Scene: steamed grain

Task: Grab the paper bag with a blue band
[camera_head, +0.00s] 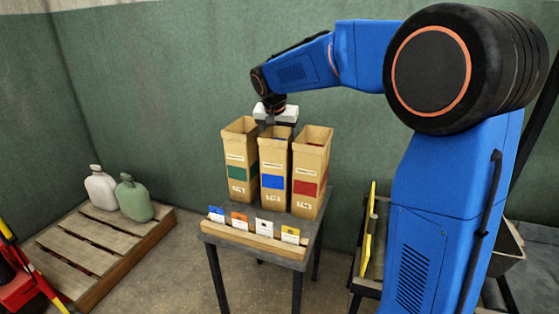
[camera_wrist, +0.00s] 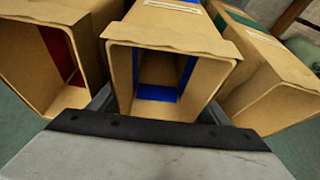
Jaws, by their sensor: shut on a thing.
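The paper bag with a blue band (camera_head: 273,180) stands upright in the middle of three open-topped bags on a small table (camera_head: 262,245). In the wrist view its open mouth (camera_wrist: 170,48) faces the camera, with blue showing inside. My gripper (camera_head: 276,127) is at the top of this bag, with one dark finger on each side of it, shut on it. The bag looks level with its neighbours, and I cannot tell whether its base touches the table. The fingertips are largely hidden by the bags in the wrist view.
A green-banded bag (camera_head: 238,175) stands close on the left and a red-banded bag (camera_head: 309,187) close on the right. Several small cards stand in a wooden strip (camera_head: 250,240) at the table's front. A pallet (camera_head: 110,245) with two jugs (camera_head: 134,197) lies at left.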

